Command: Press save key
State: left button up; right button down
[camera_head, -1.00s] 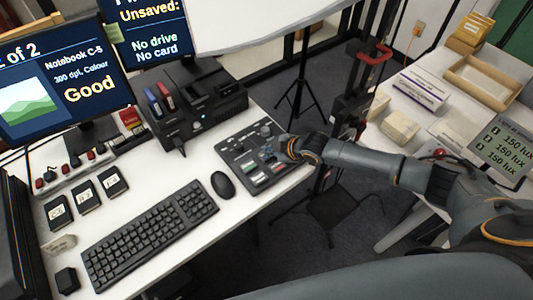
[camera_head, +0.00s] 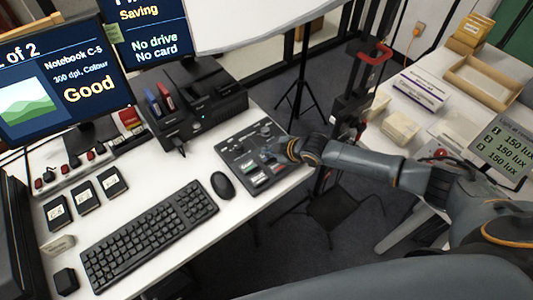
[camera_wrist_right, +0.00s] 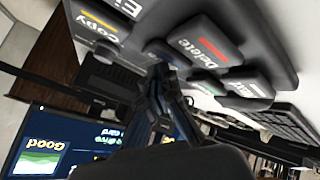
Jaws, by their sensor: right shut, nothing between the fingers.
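The control panel (camera_head: 240,158) with colored keys lies on the white desk, right of the mouse. My right gripper (camera_head: 284,153) reaches over its right side in the head view. In the right wrist view its fingers (camera_wrist_right: 160,75) are shut with nothing between them, their tips at a blue-marked key (camera_wrist_right: 165,52). The fingers hide most of that key, so I cannot read its label or tell if it is pressed. A Delete key (camera_wrist_right: 203,43) and a Copy key (camera_wrist_right: 97,22) are beside it. The upper screen (camera_head: 150,28) reads "Saving" and "No drive, No card". My left gripper is not in view.
A keyboard (camera_head: 148,236) and a mouse (camera_head: 223,185) lie left of the panel. A black drive dock (camera_head: 200,105) stands behind it. A red-handled stand (camera_head: 370,60) and a second table (camera_head: 400,165) with boxes are to the right.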

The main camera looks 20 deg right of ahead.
jog(key=shift+r+p, duration=0.7)
jog(key=shift+r, duration=0.15)
notch_tip(320, 180, up, 5)
jog(key=p, duration=0.4)
jog(key=shift+p, duration=0.3)
